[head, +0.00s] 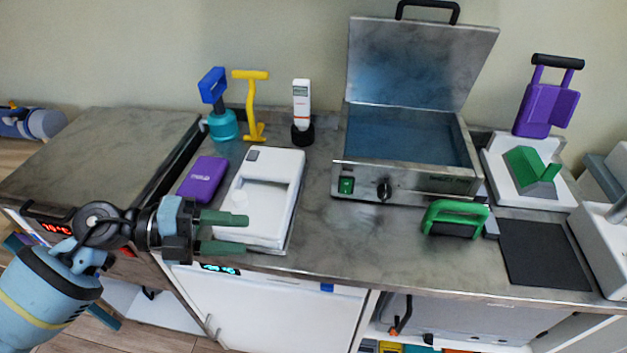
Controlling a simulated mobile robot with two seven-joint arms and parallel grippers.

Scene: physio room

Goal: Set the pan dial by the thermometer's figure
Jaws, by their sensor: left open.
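The metal pan (408,180) stands on the counter with its hinged lid (420,60) raised and bluish liquid inside. Its black dial (384,190) is on the front face, right of a green switch (346,185); the dial's setting is too small to read. A white upright device in a black foot (301,100), probably the thermometer, stands left of the pan; I cannot read a figure on it. My left gripper (238,233) is open, its green fingers apart over the front of a white appliance, well left of the dial. My right gripper is out of view.
The white appliance (283,165), a purple box (202,180), a teal-and-blue bottle (222,123) and a yellow tool (253,105) are at the left. A green-handled block (455,216) and black mat (543,255) are right of the dial. Counter before the dial is clear.

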